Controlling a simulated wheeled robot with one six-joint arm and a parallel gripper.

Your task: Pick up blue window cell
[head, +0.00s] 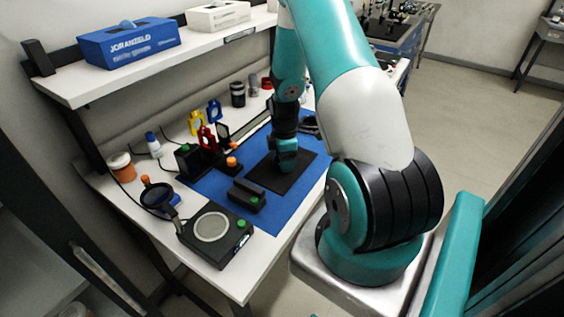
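A small upright blue window cell (214,111) stands at the back of the white bench. It is in a row with a yellow cell (196,123) and a red cell (207,138). My gripper (287,166) points down over a black pad on the blue mat, right of the cells and apart from them. Its fingers are too small and hidden to tell open from shut, and no held object is visible.
A black holder (246,196) lies on the blue mat (272,214). A round-topped device (214,228) stands at the front left. A shelf (160,66) with boxes overhangs the back.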

